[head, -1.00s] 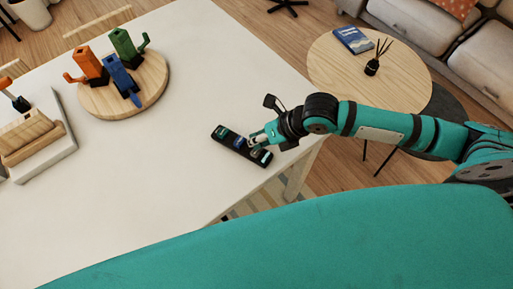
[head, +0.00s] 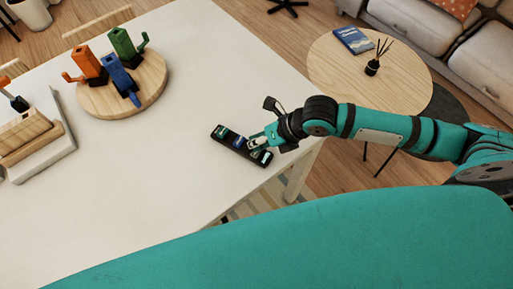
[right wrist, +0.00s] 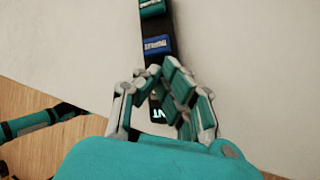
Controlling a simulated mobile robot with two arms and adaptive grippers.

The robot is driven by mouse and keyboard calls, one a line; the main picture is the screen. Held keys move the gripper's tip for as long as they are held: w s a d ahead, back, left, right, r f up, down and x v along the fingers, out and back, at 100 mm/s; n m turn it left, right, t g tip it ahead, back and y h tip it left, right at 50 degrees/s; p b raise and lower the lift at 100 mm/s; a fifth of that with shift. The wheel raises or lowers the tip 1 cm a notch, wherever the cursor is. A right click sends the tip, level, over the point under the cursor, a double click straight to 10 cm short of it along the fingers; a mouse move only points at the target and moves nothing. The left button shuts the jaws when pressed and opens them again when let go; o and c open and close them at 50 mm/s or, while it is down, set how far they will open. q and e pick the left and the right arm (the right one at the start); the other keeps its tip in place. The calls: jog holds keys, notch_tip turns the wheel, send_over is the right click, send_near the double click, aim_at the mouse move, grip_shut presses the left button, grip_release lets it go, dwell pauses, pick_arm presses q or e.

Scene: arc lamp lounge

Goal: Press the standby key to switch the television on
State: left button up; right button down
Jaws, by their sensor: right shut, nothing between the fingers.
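A narrow black key bar (head: 229,140) lies on the white table near its right edge. It carries a teal key, a blue key and another lit key towards its near end. In the right wrist view the bar (right wrist: 157,27) runs up from the fingers, with the blue key (right wrist: 157,45) clear of them; its lettering is too small to read surely. My right gripper (head: 252,144) is shut and empty, its fingertips over the bar between the blue key and the near-end key. The fingers (right wrist: 162,72) partly hide the near key. Contact cannot be told. No television is in view.
A round wooden board (head: 150,92) with orange, blue and green objects stands at the back left of the table (head: 120,200). A pale tray (head: 60,150) with wooden pieces is at far left. A round side table (head: 340,72) stands beyond. The table around the bar is clear.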

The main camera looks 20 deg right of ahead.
jog(key=shift+f, duration=0.15)
dwell(0.3)
jog(key=shift+r+p, duration=1.1)
jog(key=shift+r, duration=0.2)
jog(key=shift+r, duration=0.1)
notch_tip(320, 180, up, 5)
jog(key=p, duration=0.4)
jog(key=shift+p, duration=0.3)
